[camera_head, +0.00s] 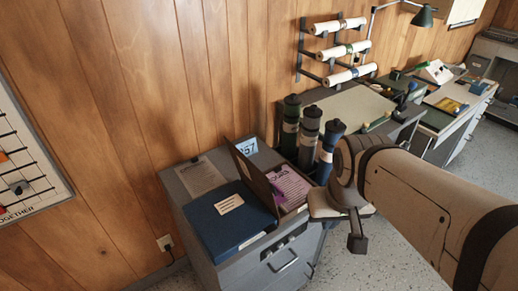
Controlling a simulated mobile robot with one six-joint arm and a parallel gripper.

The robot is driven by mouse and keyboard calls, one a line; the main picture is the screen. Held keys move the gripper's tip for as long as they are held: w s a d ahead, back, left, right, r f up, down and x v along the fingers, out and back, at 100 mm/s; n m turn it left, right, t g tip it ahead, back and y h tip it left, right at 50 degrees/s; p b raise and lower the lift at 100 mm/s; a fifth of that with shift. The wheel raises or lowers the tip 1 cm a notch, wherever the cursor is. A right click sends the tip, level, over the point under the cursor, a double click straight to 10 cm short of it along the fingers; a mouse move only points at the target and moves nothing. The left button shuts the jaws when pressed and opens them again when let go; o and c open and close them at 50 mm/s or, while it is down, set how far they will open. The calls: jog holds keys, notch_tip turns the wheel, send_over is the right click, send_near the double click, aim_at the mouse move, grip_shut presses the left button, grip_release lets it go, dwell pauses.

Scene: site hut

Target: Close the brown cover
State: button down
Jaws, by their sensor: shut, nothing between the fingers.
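The brown cover (249,178) stands raised, roughly upright, on top of a grey cabinet. To its right is an open shallow box (298,203) with a purple-printed paper (288,187) inside. My gripper (357,243) is at the right of the box, in front of the cabinet's right side. It is shut and empty, apart from the cover. My wrist hides part of the area at the right of the box.
A blue box file (221,222) lies left of the cover on the grey cabinet (215,272). A paper sheet (201,177) and a number card (246,147) are behind. Several dark capped tubes (309,135) stand behind the box.

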jog(key=w+a+f+n+t+h, duration=0.1)
jog(key=w+a+n+h, duration=0.15)
jog(key=a+n, duration=0.55)
jog(key=w+a+n+t+h, duration=0.1)
jog(key=a+n+t+h, duration=0.1)
jog(key=a+n+h, duration=0.4)
jog(key=w+a+f+n+t+h, duration=0.1)
jog(key=w+a+n, duration=0.1)
jog(key=a+n, duration=0.75)
jog(key=p, duration=0.2)
send_near(275, 195)
jog(key=f+x, duration=0.1)
jog(key=x, duration=0.4)
jog(key=shift+w+d+r+n, duration=0.15)
jog(key=shift+w+r+n, duration=0.1)
jog(key=shift+n, duration=0.3)
